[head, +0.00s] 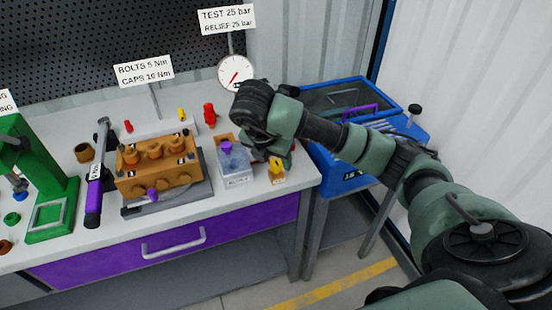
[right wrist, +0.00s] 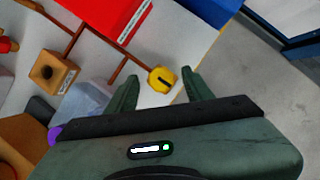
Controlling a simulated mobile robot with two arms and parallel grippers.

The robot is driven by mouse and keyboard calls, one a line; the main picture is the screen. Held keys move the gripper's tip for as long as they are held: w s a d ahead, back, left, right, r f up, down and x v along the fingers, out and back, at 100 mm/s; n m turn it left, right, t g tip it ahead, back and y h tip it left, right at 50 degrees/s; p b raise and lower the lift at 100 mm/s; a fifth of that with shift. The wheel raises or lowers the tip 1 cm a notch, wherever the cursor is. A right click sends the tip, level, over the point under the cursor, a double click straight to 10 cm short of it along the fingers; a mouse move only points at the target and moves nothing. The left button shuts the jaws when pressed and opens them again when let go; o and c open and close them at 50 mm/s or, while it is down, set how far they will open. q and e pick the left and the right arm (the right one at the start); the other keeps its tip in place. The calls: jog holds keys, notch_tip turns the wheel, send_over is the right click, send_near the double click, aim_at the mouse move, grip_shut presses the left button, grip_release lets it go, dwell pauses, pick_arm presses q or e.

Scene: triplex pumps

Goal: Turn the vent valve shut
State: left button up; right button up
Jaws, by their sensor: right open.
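The vent valve appears to be the small yellow knob (head: 275,165) at the right end of the bench, on a small orange block with a label too small to read. In the right wrist view the round yellow knob (right wrist: 161,80) has a dark slot or bar across its face. My right gripper (right wrist: 160,76) is open, with the knob showing between its fingertips. Whether the fingers touch it I cannot tell. In the head view my right gripper (head: 277,150) is just above the knob, partly hidden by my arm. My left gripper is not in view.
A clear tank with a purple cap (head: 236,165) stands left of the knob. The orange pump block (head: 158,178) is farther left. A dial gauge (head: 236,73) rises behind. A blue cart (head: 345,186) stands right of the bench. A red box (right wrist: 95,15) shows in the wrist view.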

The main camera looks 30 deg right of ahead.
pick_arm(q)
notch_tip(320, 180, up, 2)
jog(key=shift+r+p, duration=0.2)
jog(key=shift+p, duration=0.6)
pick_arm(e)
jog(key=v, duration=0.5)
jog(key=shift+s+a+r, duration=0.1)
jog(key=shift+s+r, duration=0.05)
jog(key=shift+r, duration=0.2)
